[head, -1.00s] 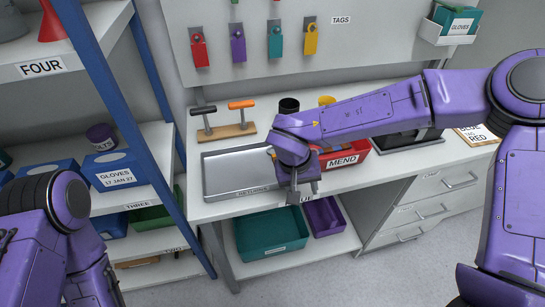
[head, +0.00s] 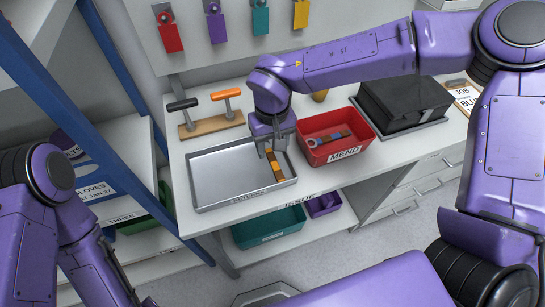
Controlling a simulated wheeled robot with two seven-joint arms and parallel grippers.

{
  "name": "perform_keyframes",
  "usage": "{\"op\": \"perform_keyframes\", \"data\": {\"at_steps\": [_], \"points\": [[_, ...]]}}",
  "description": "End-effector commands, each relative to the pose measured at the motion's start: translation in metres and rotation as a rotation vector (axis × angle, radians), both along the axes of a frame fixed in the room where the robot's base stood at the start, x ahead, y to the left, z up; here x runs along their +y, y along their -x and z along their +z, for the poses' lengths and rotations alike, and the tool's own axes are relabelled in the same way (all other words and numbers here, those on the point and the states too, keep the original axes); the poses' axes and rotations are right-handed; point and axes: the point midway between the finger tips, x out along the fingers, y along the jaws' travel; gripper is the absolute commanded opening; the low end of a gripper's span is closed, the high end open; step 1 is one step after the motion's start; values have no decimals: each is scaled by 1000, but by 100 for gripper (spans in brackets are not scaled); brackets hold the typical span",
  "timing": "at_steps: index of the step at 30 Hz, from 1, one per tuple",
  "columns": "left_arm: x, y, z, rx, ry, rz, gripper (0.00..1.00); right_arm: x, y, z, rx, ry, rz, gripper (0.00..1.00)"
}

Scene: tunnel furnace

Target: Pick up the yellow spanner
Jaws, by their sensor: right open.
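My right gripper (head: 267,151) points down over the right part of the grey metal tray (head: 212,173) labelled RETURNS. It is open, with its fingers at a narrow yellow-orange and brown piece (head: 277,170) inside the tray. That piece may be the yellow spanner; its upper end is hidden by the gripper, so I cannot tell its full shape. I cannot tell whether the fingers touch it. My left arm is at the lower left, and its gripper is out of view.
A red MEND bin (head: 353,148) with striped pieces inside stands right of the tray. A wooden stand with black and orange handles (head: 226,95) is behind it. A black box (head: 405,100) sits further right. A blue shelf post (head: 120,135) rises on the left.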

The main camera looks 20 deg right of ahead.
Motion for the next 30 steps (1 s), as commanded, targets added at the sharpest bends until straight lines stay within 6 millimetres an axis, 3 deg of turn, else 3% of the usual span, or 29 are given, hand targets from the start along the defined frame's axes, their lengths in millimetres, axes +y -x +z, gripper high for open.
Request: {"op": "perform_keyframes", "data": {"at_steps": [7,15,20,30], "points": [[0,0,7,-1,-1,0,50,-4,-3,-42,1,3,-2,51],[0,0,6,-1,-1,0,50,-5,-4,-47,-1,2,-4,51],[0,0,6,-1,-1,0,50,-5,-4,-47,-1,2,-4,0],[0,0,6,-1,-1,0,50,-5,-4,-45,-3,1,-5,0]]}}
